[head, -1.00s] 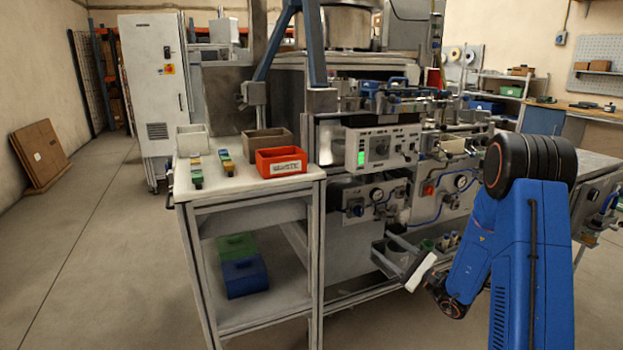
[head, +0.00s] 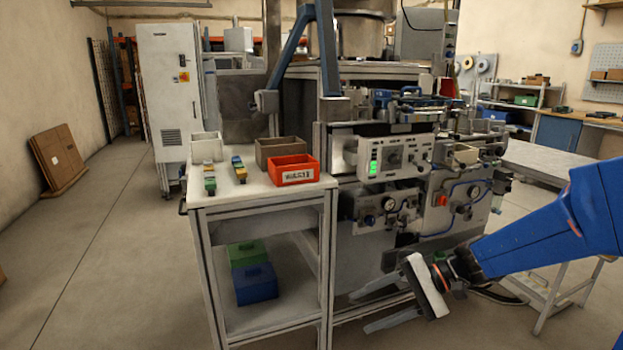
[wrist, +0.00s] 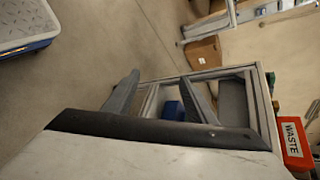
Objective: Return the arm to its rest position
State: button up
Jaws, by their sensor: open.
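My blue arm (head: 545,235) reaches in from the right edge in the head view. My gripper (head: 382,305) is low in front of the machine, right of the white-topped cart (head: 258,188). Its two grey fingers point left and stand apart with nothing between them. In the wrist view my gripper (wrist: 160,92) also shows open and empty, with the cart's frame (wrist: 268,110) beyond the fingers.
On the cart stand a red waste bin (head: 293,171), a brown bin (head: 283,150) and a white bin (head: 206,146). Green (head: 247,253) and blue (head: 255,284) boxes sit on its lower shelf. The machine (head: 400,160) stands behind. Floor is open at left.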

jog(key=s+d+f+n+h, duration=0.1)
jog(key=s+d+n+h, duration=0.15)
jog(key=s, duration=0.25)
jog(key=s+d+n+h, duration=0.1)
jog(key=s+d+h, duration=0.25)
jog(key=s, duration=0.25)
jog(key=s+d+r+n+t+h, duration=0.1)
jog(key=s+d+t+h, duration=0.1)
jog(key=d, duration=0.3)
jog(key=s+d+r+n+t+h, duration=0.1)
jog(key=d+t+h, duration=0.2)
jog(key=d+h, duration=0.1)
jog(key=shift+s+d+r, duration=0.25)
jog(key=shift+s+d, duration=0.1)
jog(key=shift+d, duration=0.2)
